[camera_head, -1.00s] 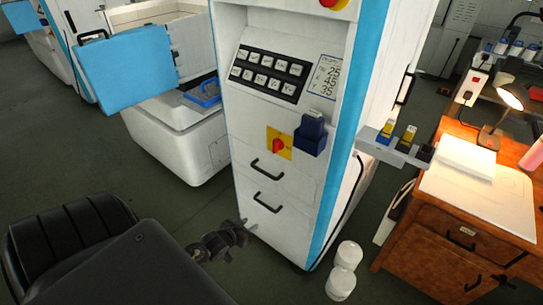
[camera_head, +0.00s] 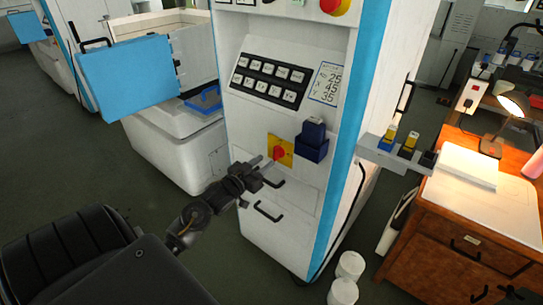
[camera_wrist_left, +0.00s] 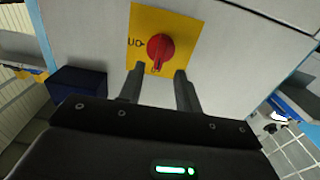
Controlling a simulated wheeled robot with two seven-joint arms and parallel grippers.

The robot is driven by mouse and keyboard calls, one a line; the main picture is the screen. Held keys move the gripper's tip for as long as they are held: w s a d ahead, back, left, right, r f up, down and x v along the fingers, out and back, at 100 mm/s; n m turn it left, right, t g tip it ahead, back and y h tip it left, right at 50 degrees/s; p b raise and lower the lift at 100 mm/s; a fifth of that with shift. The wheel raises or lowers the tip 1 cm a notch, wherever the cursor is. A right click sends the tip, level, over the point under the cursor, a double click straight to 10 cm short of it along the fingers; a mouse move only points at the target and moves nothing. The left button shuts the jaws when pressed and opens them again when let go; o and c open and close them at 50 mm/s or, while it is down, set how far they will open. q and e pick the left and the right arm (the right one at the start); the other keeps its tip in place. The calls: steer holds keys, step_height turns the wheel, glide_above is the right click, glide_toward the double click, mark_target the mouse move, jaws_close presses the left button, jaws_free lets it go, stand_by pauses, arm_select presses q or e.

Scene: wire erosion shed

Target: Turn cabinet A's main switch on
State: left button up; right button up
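The main switch is a red rotary knob (camera_head: 279,153) on a yellow plate (camera_head: 287,144) on the front of the white and blue cabinet (camera_head: 232,125). In the left wrist view the knob (camera_wrist_left: 160,47) stands just beyond my fingertips, on its yellow plate (camera_wrist_left: 180,22). My left gripper (camera_head: 262,170) is in front of the cabinet, slightly below the knob. My right gripper is not clearly in view.
A dark blue holder (camera_head: 312,145) sits right of the switch. Two black drawer handles (camera_head: 268,211) are below it, the upper one close to my left gripper. A side shelf (camera_head: 385,150) juts out at right. White round containers (camera_head: 350,265) stand on the floor.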

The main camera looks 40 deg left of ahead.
mark_target(274, 155)
arm_select(q)
steer(key=w, duration=0.5)
jaws_close()
